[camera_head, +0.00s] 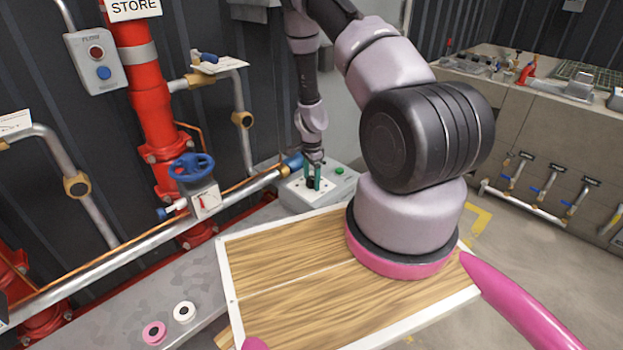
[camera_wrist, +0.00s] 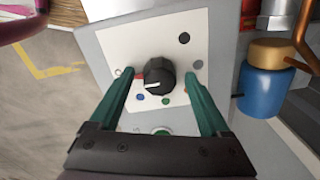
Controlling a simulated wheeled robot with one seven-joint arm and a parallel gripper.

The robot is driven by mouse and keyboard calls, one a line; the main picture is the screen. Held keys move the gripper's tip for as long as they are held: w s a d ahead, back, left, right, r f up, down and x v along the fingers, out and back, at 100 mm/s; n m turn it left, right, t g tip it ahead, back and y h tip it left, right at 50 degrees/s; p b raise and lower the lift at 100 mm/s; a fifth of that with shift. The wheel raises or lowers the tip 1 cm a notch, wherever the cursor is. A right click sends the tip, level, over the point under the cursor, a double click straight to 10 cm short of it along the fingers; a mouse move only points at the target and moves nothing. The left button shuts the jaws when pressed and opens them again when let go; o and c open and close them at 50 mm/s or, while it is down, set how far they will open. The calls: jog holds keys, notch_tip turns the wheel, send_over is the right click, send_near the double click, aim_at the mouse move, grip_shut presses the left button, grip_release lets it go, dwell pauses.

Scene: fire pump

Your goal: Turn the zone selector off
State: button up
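The zone selector appears to be the black round knob (camera_wrist: 159,78) with a white pointer line on a white plate (camera_wrist: 172,45). Its pointer faces left in the wrist view, near a red mark and a blue dot. Green and grey dots also surround it. My gripper (camera_wrist: 160,72) is open, with one green finger on each side of the knob and visible gaps between. In the head view my gripper (camera_head: 314,178) points down over the grey control box (camera_head: 295,198), where the knob is mostly hidden between the fingers. I cannot tell the fingers' exact height.
A green button (camera_head: 339,170) sits on the same box. A red pipe (camera_head: 148,100) and a blue handwheel valve (camera_head: 192,167) stand left. A wooden board (camera_head: 285,260) lies in front.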

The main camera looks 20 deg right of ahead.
jog(key=shift+r, duration=0.1)
notch_tip(320, 180, up, 11)
jog(key=shift+f, duration=0.2)
dwell(0.5)
notch_tip(320, 180, up, 14)
jog(key=n+t+y, duration=0.1)
jog(key=n+t, duration=0.1)
send_over(311, 178)
jog(key=a, duration=0.3)
jog(key=s+a+r+n+t+y, duration=0.1)
jog(key=s+a+r+n, duration=0.1)
jog(key=r, duration=0.6)
jog(key=s+a+r+n, duration=0.1)
jog(key=s+r, duration=0.1)
jog(key=r, duration=0.5)
jog(key=s+a+r+n+t, duration=0.2)
jog(key=s+r+n+t, duration=0.2)
jog(key=s+r, duration=1.3)
jog(key=s+n, duration=0.3)
jog(key=s, duration=0.1)
jog(key=shift+a+r+n, duration=0.15)
jog(key=shift+a+n, duration=0.05)
jog(key=shift+n, duration=0.1)
